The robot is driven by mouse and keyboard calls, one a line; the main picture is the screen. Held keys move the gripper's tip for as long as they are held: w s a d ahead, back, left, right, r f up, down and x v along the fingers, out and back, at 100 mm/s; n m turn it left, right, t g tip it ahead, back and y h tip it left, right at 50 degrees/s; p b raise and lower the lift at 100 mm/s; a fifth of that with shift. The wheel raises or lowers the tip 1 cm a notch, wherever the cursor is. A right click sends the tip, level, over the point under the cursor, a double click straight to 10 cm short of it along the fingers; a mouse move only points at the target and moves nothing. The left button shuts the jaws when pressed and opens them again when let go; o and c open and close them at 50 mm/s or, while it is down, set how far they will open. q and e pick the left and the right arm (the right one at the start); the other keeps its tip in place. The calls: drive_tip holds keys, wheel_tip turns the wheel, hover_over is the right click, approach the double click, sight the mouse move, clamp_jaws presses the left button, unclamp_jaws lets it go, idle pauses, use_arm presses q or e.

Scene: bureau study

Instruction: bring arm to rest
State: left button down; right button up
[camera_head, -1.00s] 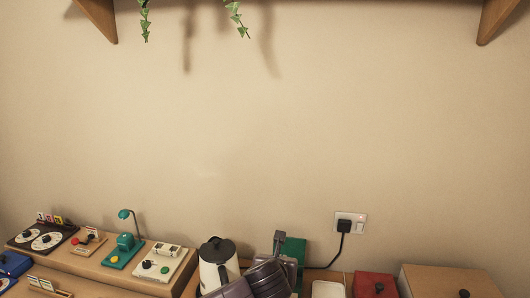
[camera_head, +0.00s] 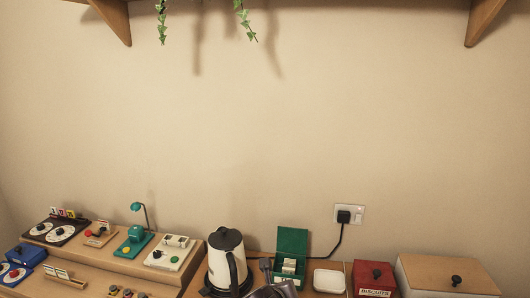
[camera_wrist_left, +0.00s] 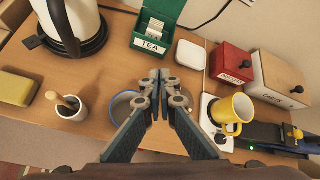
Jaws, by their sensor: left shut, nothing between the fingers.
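My left gripper (camera_wrist_left: 160,78) is shut and empty in the left wrist view, above the wooden desk (camera_wrist_left: 108,104). In the head view only a small part of my left arm shows at the bottom edge, in front of the kettle (camera_head: 226,262) and the open green tea box (camera_head: 291,243). My right gripper is in neither view.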

use_arm(q)
drive_tip(key=s+a+f+n+g, duration=0.2)
drive_tip(key=s+a+f+n, duration=0.2)
drive_tip(key=s+n, duration=0.4)
drive_tip(key=s+a+f+n+g, duration=0.1)
drive_tip(key=s+a+f+n, duration=0.35)
drive_tip(key=s+n, duration=0.35)
drive_tip(key=s+a+f+n+g+y, duration=0.1)
drive_tip(key=s+a+f+n+g, duration=0.1)
drive_tip(key=s+a+n, duration=0.7)
drive_tip(key=s+a+f+n+g+y, duration=0.1)
drive_tip(key=s+a+f+n+y, duration=0.15)
drive_tip(key=s+a+n, duration=0.6)
drive_tip(key=s+f+m+g+b, duration=0.1)
drive_tip(key=s+f+m+b, duration=0.15)
drive_tip(key=f, duration=2.45)
drive_tip(key=s+a+f+g+b, duration=0.1)
drive_tip(key=s+a+f, duration=0.1)
drive_tip(key=s+f, duration=1.6)
drive_tip(key=shift+s+a+f+g, duration=0.3)
drive_tip(key=shift+s+a+f, duration=0.1)
drive_tip(key=shift+f, duration=0.3)
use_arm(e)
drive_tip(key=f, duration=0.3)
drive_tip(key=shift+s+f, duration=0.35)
